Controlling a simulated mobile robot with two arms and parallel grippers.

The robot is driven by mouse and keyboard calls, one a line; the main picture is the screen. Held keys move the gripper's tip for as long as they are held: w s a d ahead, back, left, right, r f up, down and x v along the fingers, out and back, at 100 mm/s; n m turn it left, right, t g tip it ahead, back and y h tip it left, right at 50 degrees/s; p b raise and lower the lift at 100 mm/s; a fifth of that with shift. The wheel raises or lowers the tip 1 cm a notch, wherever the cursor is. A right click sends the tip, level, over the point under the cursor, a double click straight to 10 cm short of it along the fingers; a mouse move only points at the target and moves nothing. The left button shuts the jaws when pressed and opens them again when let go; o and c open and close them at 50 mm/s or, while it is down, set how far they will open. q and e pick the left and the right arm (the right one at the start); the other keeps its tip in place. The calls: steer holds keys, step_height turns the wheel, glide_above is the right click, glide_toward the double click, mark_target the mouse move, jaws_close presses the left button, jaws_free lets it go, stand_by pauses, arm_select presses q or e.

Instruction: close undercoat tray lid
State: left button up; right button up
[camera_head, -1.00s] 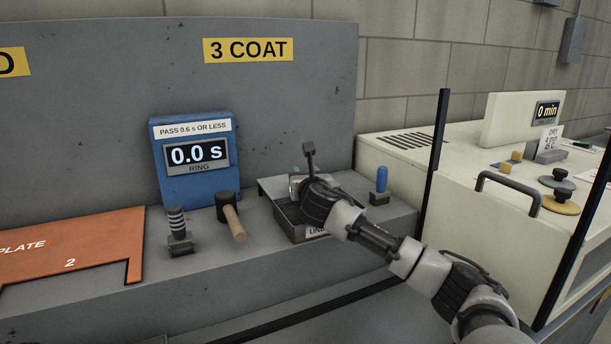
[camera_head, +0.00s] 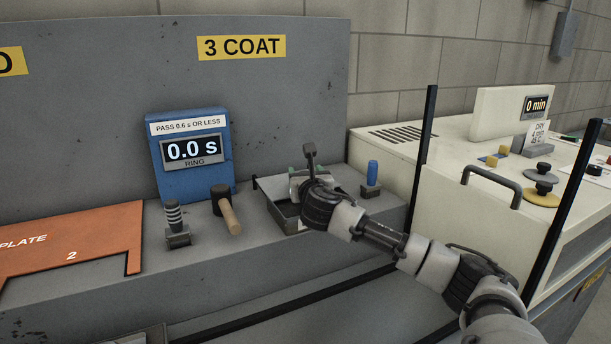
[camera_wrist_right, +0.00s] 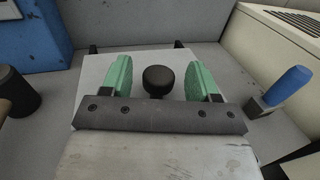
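The undercoat tray (camera_head: 283,214) is a grey metal box on the bench, partly hidden behind my right gripper and wrist in the head view. Its pale grey lid (camera_wrist_right: 98,72) shows in the right wrist view, with a round black knob (camera_wrist_right: 158,80) on it and two small dark posts behind its back edge. My right gripper (camera_wrist_right: 158,78) is over the lid. Its green-padded fingers are apart on either side of the knob, with a gap visible on both sides. I cannot tell whether the lid is fully seated. My left gripper is not in view.
A blue-handled tool (camera_head: 372,174) stands just right of the tray. A wooden-handled mallet (camera_head: 226,207), a striped-handled tool (camera_head: 175,222) and a blue timer (camera_head: 190,153) are to its left. A cream machine (camera_head: 450,170) and dark posts stand right.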

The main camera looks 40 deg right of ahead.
steer(key=shift+s+a+f, duration=0.1)
steer(key=shift+s+a, duration=0.15)
steer(key=shift+s, duration=0.1)
steer(key=b+v, duration=0.1)
steer(key=v, duration=0.9)
steer(key=shift+d, duration=0.1)
